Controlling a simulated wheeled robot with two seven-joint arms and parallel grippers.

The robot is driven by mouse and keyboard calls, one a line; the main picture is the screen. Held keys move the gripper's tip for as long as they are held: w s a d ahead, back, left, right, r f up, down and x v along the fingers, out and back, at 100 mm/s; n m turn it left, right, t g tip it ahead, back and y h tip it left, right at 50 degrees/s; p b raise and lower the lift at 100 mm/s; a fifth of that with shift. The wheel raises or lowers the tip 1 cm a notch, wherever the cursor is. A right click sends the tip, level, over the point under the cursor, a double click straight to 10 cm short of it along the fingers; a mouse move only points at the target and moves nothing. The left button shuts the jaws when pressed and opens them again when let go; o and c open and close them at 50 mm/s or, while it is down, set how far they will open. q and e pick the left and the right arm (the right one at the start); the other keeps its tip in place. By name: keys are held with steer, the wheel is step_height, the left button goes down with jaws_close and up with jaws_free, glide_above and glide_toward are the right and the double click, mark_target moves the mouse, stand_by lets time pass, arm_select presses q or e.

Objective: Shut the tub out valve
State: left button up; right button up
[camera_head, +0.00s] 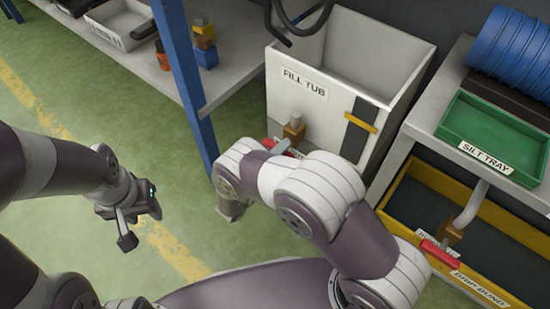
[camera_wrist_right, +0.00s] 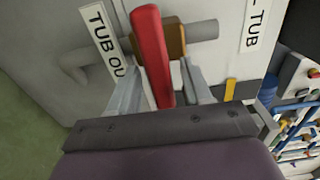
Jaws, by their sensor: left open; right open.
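The white fill tub (camera_head: 400,75) stands at the upper middle of the head view. On its front is a valve with a brass body (camera_head: 294,128) and a red lever (camera_head: 277,144), partly hidden by my right arm. In the right wrist view the red lever (camera_wrist_right: 152,55) runs between the two grey fingers of my open right gripper (camera_wrist_right: 160,88), across the picture direction of the grey pipe (camera_wrist_right: 203,31). A label reading "TUB OU" (camera_wrist_right: 103,40) is partly covered. I cannot tell whether the fingers touch the lever. My left gripper (camera_head: 128,222) is open and empty above the floor.
A second red-handled valve (camera_head: 440,254) sits by the yellow drip bund (camera_head: 405,195) at lower right. A green silt tray (camera_head: 492,128) rests on a bench above it. A blue post (camera_head: 182,75) and shelf stand left of the tub. Green floor lies open at left.

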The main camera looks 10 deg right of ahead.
steer(key=p+v, duration=0.3)
steer(key=v, duration=0.9)
steer(key=shift+s+a, duration=0.1)
steer(key=shift+s, duration=0.05)
